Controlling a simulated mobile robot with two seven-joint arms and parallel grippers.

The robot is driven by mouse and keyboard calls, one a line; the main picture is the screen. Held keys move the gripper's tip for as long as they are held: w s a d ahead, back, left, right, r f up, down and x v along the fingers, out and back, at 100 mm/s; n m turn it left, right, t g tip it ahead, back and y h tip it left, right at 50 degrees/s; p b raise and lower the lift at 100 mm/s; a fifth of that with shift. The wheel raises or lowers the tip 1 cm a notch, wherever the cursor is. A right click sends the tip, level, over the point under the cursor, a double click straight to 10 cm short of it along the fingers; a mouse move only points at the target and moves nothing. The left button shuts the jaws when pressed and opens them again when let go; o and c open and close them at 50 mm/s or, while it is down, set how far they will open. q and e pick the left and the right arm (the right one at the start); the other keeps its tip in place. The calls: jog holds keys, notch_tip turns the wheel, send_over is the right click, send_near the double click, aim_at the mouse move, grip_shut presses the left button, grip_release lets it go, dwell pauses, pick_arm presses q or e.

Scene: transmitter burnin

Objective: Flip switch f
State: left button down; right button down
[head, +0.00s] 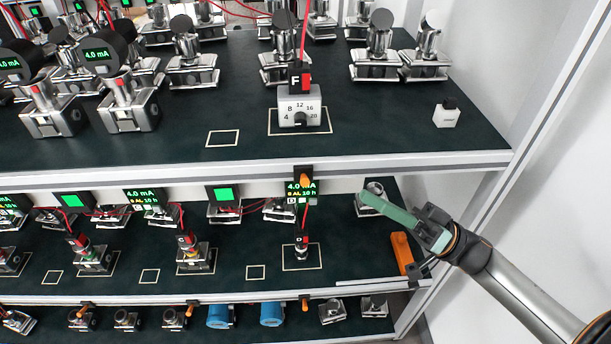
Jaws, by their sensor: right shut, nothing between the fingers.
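A small orange lever on a black mount (303,176) sits on the front edge of the upper shelf. It is below a device with a dial (299,106) and a black-and-red tag marked F (300,78). The lever looks upright, but its exact position is too small to tell. My right gripper (366,197) comes in from the lower right. Its long green fingers are shut and empty, pointing up-left. The tips are right of the lever and apart from it. My left gripper is not in view.
A green-lit display reading 4.0 mA (301,190) is just below the lever. An orange block (401,252) lies below my right gripper. Transmitters crowd the upper shelf (400,125). A metal upright (545,110) stands at the right.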

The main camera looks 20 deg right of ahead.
aim_at(304, 179)
jog(key=shift+s+r, duration=0.1)
jog(key=shift+a, duration=0.1)
jog(key=p+x, duration=0.1)
jog(key=x, duration=0.7)
jog(key=shift+a+r+p, duration=0.25)
jog(key=shift+r+p, duration=0.05)
jog(key=shift+w+a+r, duration=0.2)
jog(key=shift+w+a, duration=0.25)
jog(key=shift+a, duration=0.05)
jog(key=shift+s+f+n+g+y, duration=0.1)
jog(key=shift+n+g+y, duration=0.3)
jog(key=shift+n, duration=0.25)
jog(key=shift+s+f+n+g+y, duration=0.1)
jog(key=shift+n+g+y, duration=0.25)
jog(key=shift+n, duration=0.3)
